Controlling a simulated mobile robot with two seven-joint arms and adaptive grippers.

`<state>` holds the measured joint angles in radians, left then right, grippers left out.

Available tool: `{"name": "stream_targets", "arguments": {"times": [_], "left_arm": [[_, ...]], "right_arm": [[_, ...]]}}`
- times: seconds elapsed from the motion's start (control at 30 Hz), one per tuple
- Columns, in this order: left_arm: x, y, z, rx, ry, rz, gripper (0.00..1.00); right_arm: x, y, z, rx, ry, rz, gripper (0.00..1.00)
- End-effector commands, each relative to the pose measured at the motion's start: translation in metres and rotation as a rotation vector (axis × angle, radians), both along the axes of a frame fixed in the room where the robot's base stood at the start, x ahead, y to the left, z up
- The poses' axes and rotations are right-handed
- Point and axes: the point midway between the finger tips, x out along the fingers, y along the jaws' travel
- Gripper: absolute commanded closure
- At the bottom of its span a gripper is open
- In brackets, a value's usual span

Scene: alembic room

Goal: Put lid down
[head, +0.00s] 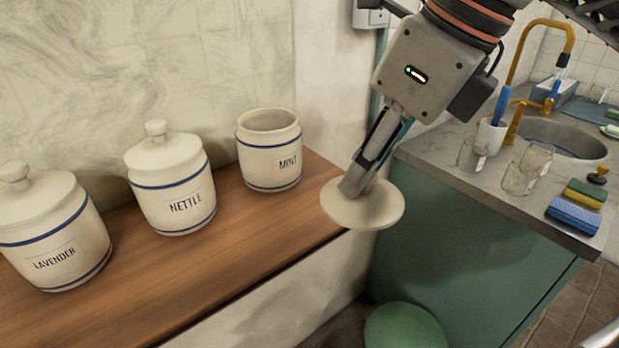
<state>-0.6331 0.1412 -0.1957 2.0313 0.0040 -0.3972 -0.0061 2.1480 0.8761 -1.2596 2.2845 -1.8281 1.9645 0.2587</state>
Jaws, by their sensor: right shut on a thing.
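My right gripper (362,180) comes down from the top and is shut on a round cream lid (378,212). It holds the lid roughly level near the right end of the wooden shelf (250,240); the lid overlaps the shelf's edge in the picture, and its knob is hidden by the fingers. The white jar marked MINT (262,171) stands open on the shelf, left of the lid. The NETTLE jar (178,200) and the LAVENDER jar (50,250) both wear their lids. My left gripper is not in view.
A green cabinet (450,250) with a grey counter stands at the right. The counter holds glasses (527,170), sponges (573,215), a sink (560,138) and a brass tap (540,40). A round green thing (405,328) is low on the floor. The shelf's front strip is clear.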

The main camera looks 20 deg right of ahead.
Motion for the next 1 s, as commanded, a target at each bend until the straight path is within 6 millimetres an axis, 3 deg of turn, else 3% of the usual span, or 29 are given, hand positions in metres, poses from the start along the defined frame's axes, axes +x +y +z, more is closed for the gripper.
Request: {"name": "stream_targets", "arguments": {"times": [0.2, 0.43, 0.77, 1.0], "left_arm": [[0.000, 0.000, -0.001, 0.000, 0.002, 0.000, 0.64], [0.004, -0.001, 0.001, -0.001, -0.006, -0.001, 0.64], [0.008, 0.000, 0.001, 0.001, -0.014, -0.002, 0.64], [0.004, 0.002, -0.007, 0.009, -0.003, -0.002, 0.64]], "right_arm": [[0.050, 0.019, 0.000, -0.001, 0.002, 0.000, 1.00], [0.092, 0.034, 0.000, -0.001, 0.001, 0.001, 1.00], [0.092, 0.033, -0.027, 0.000, 0.001, 0.002, 1.00], [0.092, 0.033, -0.063, 0.000, 0.005, 0.002, 1.00]]}}
